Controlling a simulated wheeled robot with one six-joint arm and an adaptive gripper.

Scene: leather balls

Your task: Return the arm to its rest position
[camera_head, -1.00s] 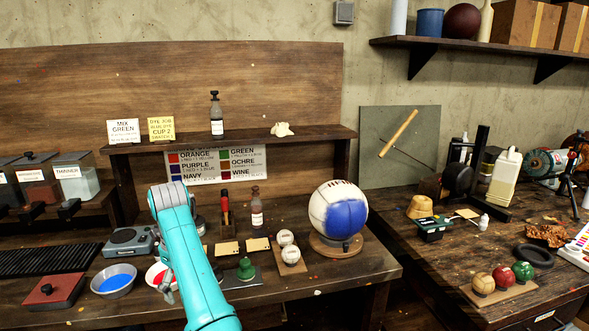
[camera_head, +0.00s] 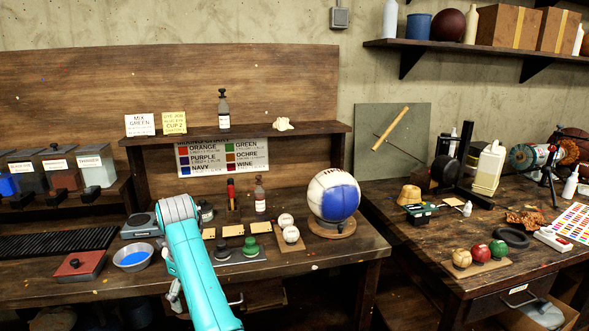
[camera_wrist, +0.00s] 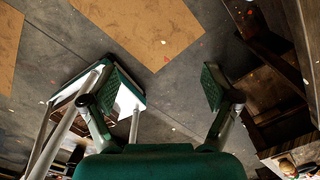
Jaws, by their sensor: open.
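My teal arm reaches up from the bottom of the head view, bent at its elbow in front of the left workbench. My gripper (camera_wrist: 165,88) shows in the wrist view with its two green-padded fingers spread wide apart and nothing between them. Below it in that view are a grey floor (camera_wrist: 200,75) and tan mats. In the head view the gripper is mostly hidden behind the arm; only a grey part shows at the arm's left side, low in front of the bench edge.
The right bench (camera_head: 420,236) carries three coloured balls and tools. A dark gap lies between the benches.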

